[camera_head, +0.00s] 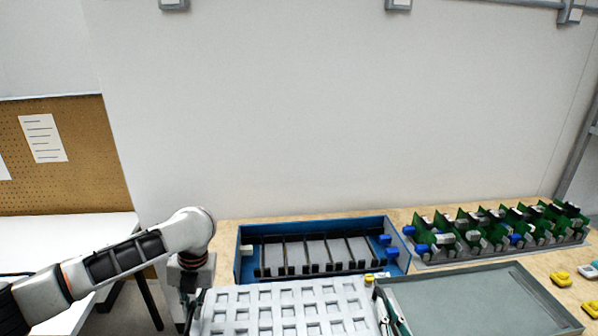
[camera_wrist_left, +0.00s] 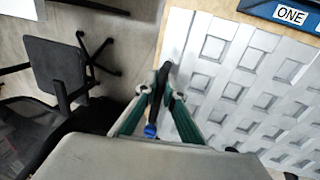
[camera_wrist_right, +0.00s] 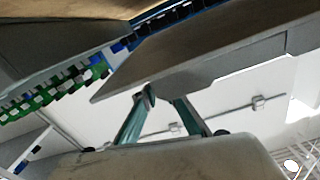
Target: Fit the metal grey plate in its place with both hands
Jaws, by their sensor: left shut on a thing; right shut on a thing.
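The metal grey plate (camera_head: 283,307), pale with rows of square pockets, is at the bottom middle of the head view, in front of the blue case (camera_head: 244,262). My left gripper (camera_head: 190,282) is shut on its left edge; the plate also shows in the left wrist view (camera_wrist_left: 222,88), with the left gripper (camera_wrist_left: 163,92) at its edge. My right gripper (camera_head: 384,306) is shut at the plate's right edge. In the right wrist view the right gripper (camera_wrist_right: 165,97) meets the plate's tilted underside (camera_wrist_right: 200,55). The plate's near edge is cut off in the head view.
The blue case holds several dark upright dividers and blue connectors. A grey tray (camera_head: 480,300) lies to the right, empty where visible. A rack of green boards (camera_head: 497,240) stands behind it. Small yellow parts (camera_head: 560,279) lie at far right. A chair (camera_wrist_left: 62,75) is at left.

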